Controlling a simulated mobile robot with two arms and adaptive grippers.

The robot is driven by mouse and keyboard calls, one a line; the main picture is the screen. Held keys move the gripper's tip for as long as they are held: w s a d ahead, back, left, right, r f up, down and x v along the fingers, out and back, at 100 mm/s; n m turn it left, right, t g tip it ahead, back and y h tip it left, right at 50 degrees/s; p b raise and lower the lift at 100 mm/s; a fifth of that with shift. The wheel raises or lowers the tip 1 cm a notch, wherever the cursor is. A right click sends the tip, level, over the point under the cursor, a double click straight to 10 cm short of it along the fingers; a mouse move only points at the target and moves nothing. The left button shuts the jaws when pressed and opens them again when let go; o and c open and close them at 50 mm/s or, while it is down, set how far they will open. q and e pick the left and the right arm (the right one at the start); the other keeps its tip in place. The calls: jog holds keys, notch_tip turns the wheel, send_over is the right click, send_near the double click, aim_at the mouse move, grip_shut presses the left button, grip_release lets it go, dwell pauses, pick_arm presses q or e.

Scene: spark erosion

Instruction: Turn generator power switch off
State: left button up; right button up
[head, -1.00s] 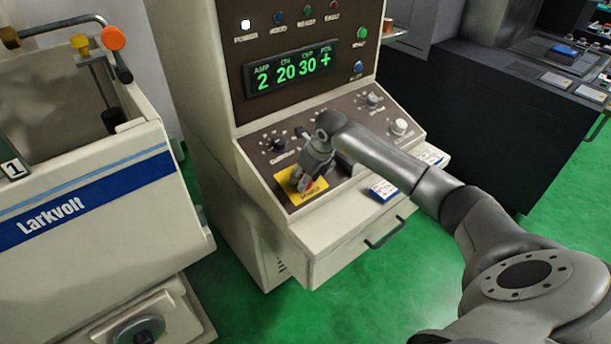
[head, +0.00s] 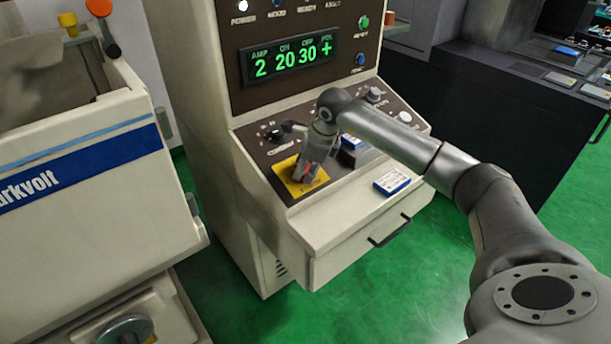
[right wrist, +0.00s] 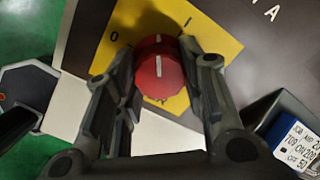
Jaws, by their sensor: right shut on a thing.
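The red rotary power switch (right wrist: 158,72) sits on a yellow plate (right wrist: 217,45) in the right wrist view. A white line on the knob runs up the picture. An "O" mark is on the plate at its upper left, and a small mark is at its upper right. My right gripper (right wrist: 158,88) is shut on the knob, one finger on each side. In the head view, my right gripper (head: 307,174) is over the yellow plate (head: 287,182), hiding most of the switch. The white POWER lamp (head: 242,6) and green display (head: 290,59) are lit. My left gripper is out of view.
A small blue-and-white box (head: 391,182) lies on the ledge, with another (head: 353,143) on a grey block beside my gripper. Black knob (head: 273,136) and other dials are on the sloped panel. A drawer handle (head: 389,231) sticks out below. The Larkvolt machine (head: 80,180) stands left.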

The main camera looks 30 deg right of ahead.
jog(key=n+b, duration=0.2)
jog(key=shift+w+n, duration=0.1)
jog(key=shift+n, duration=0.3)
jog(key=n+b, duration=0.1)
jog(key=n, duration=0.1)
jog(key=shift+n, duration=0.4)
jog(key=shift+n+b, duration=0.65)
jog(key=shift+n, duration=0.55)
jog(key=shift+r+n+g+b, duration=0.1)
jog(key=shift+n+g+b, duration=0.25)
jog(key=shift+n, duration=1.05)
jog(key=o, duration=1)
jog(key=v, duration=1.2)
jog(key=shift+d, duration=0.15)
